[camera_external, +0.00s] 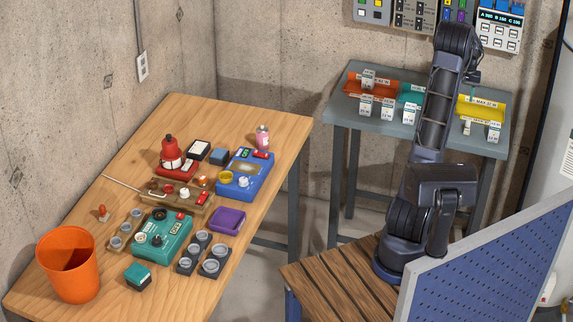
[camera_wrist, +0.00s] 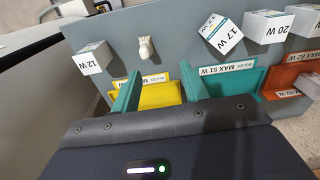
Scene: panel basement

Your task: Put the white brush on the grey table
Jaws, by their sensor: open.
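The grey table (camera_external: 420,130) stands at the back right against the wall. Its top also fills much of the wrist view (camera_wrist: 180,28). My gripper (camera_wrist: 160,68) is over this table, its two teal fingers apart with nothing between them. No other clear white brush shows. My arm hides part of the table in the external view.
Yellow (camera_external: 482,107), teal (camera_external: 410,94) and orange (camera_external: 372,83) trays and several labelled white boxes crowd the grey table. The wooden table (camera_external: 265,110) on the left holds devices, cups and an orange bucket (camera_external: 69,262). A blue perforated panel (camera_external: 490,262) stands at front right.

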